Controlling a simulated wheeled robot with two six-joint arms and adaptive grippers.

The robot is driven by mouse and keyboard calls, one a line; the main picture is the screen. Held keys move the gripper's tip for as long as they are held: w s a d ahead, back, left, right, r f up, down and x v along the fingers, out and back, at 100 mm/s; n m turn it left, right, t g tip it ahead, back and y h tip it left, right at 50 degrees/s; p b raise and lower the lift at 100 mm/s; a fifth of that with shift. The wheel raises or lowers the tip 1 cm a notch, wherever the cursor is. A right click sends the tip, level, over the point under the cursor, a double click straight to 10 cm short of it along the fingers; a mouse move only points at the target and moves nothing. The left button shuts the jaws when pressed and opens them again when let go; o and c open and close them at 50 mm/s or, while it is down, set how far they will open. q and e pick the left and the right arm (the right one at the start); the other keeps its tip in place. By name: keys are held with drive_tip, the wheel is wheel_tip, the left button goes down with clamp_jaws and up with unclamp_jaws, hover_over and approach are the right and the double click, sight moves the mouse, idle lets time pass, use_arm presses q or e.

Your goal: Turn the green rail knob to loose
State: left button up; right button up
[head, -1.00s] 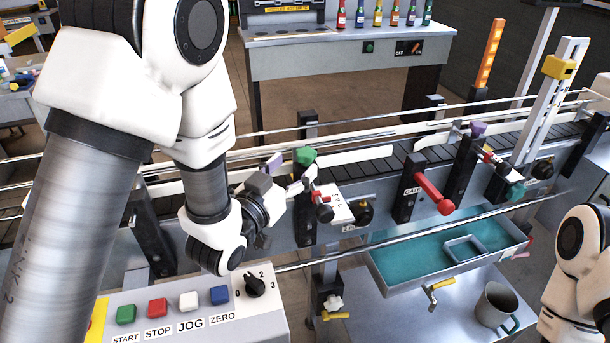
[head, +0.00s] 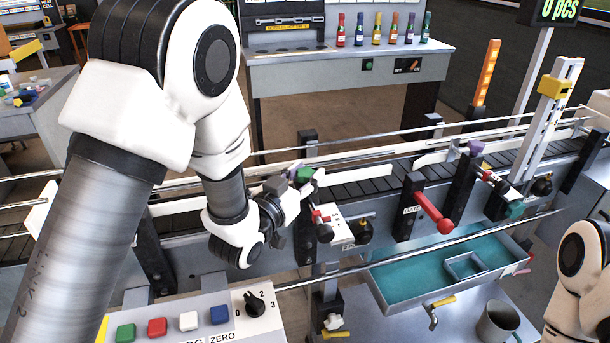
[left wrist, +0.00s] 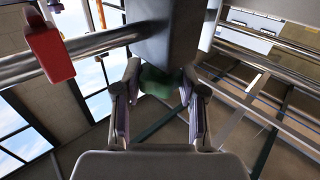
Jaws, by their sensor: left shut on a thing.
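The green rail knob (head: 305,174) sits on a dark post at the near side of the conveyor, partly covered by my left gripper. In the left wrist view the green knob (left wrist: 158,80) lies between the two fingers, under a dark grey block. My left gripper (head: 302,184) reaches it from the left and is shut on it; the fingers also show in the left wrist view (left wrist: 160,92). The knob's pointer or marking cannot be made out. My right arm shows at the right edge, with its gripper out of view.
A white plate with a red clamp (head: 322,217) stands just right of the knob. A red gate handle (head: 433,212) and a purple knob (head: 475,147) are farther right. A steel rail runs in front. The button panel (head: 190,320) is at the lower left.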

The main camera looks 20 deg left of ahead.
sight(300, 179)
use_arm(q)
drive_tip(key=shift+m+g+h+b, duration=0.4)
drive_tip(key=shift+m+h, duration=0.4)
drive_tip(key=shift+h, duration=0.4)
drive_tip(key=o, duration=1.1)
drive_tip(key=shift+o, duration=0.2)
drive_tip(key=v, duration=0.7)
drive_tip(key=shift+s+a, duration=0.2)
drive_tip(key=shift+s, duration=0.05)
drive_tip(key=shift+d, duration=0.1)
